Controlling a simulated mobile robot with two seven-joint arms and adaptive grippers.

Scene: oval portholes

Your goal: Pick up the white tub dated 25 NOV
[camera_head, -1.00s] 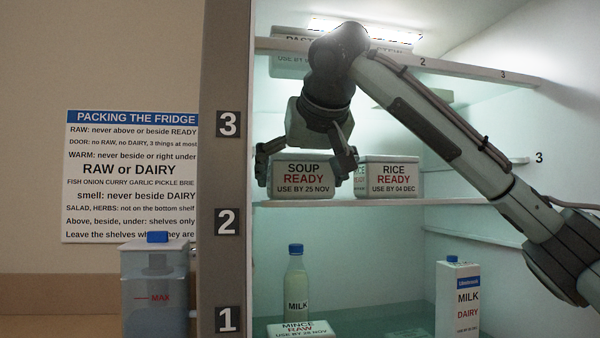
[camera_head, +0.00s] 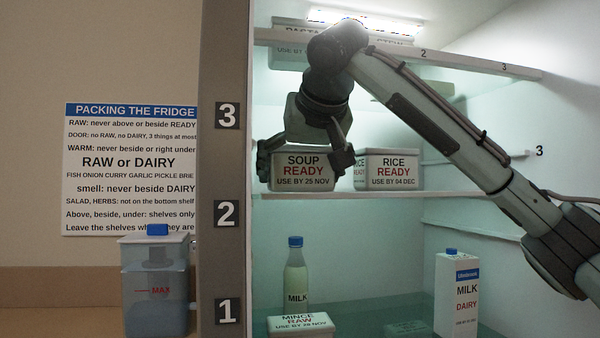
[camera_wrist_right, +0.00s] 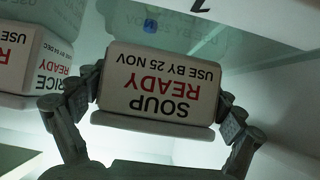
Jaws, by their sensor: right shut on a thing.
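The white tub dated 25 NOV (camera_head: 303,172), labelled SOUP READY, is at the left of the middle fridge shelf. My right gripper (camera_head: 306,164) comes down from above and is shut on it, one finger at each side. In the right wrist view the same tub (camera_wrist_right: 158,88) shows upside down between the two fingers (camera_wrist_right: 160,105). In the head view its base is at about shelf height; I cannot tell whether it touches the shelf. My left gripper is not in view.
A RICE READY tub (camera_head: 392,170) stands close on the right on the same shelf (camera_head: 450,194). Above is an upper shelf (camera_head: 470,62) with a tub partly hidden by my arm. Below are a milk bottle (camera_head: 296,275), a MINCE RAW tub (camera_head: 301,324) and a milk carton (camera_head: 457,295).

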